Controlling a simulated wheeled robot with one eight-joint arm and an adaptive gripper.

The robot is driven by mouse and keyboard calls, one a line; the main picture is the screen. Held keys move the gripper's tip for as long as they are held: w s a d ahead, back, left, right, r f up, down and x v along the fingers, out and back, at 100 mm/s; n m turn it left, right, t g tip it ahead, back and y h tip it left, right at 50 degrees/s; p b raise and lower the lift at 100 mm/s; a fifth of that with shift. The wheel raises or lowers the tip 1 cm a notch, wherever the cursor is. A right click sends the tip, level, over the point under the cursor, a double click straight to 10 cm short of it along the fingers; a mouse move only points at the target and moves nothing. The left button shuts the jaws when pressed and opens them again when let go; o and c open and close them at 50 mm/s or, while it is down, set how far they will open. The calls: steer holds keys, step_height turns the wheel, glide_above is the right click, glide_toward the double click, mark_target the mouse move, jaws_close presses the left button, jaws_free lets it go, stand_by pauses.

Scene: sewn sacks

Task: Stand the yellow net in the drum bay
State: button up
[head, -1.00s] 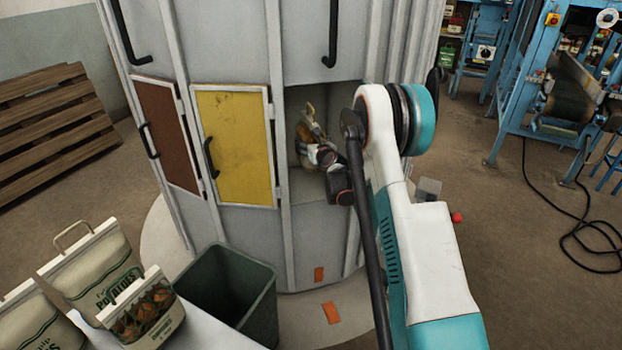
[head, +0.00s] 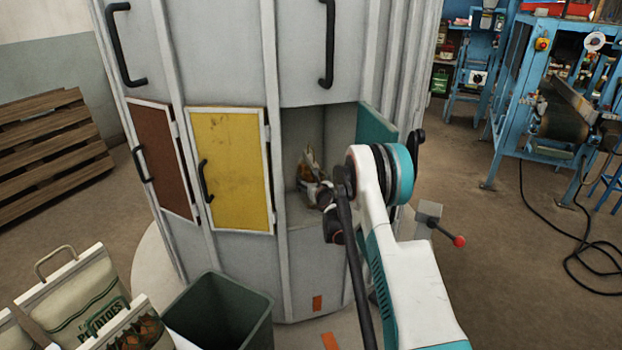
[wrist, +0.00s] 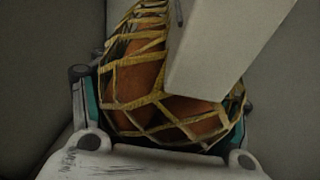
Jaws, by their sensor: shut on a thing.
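The yellow net (wrist: 150,95) fills the middle of the wrist view, yellow mesh over brown-orange contents with a pale blank tag (wrist: 220,45) across its upper right. My gripper (wrist: 165,130) is shut on it, with teal-edged fingers at both sides. In the head view the net (head: 307,178) is inside the open drum bay (head: 340,130), a grey-walled opening in the large drum with a teal door swung out at its right. My arm covers the bay's lower right. Whether the net's base touches the bay floor is hidden.
Yellow (head: 230,165) and brown (head: 165,155) doors left of the bay are shut. A dark green bin (head: 222,310) stands before the drum. Potato sacks (head: 80,290) are at lower left. A lever with a red knob (head: 459,241) sticks out right of my arm.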

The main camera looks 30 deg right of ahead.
steer(key=shift+f+b, duration=0.4)
steer(key=shift+f, duration=0.9)
steer(key=shift+f, duration=0.1)
steer(key=o, duration=2.1)
steer(key=shift+c, duration=0.2)
steer(key=shift+s, duration=0.2)
steer(key=p+v, duration=0.3)
steer(key=v, duration=0.8)
steer(key=shift+s, duration=0.35)
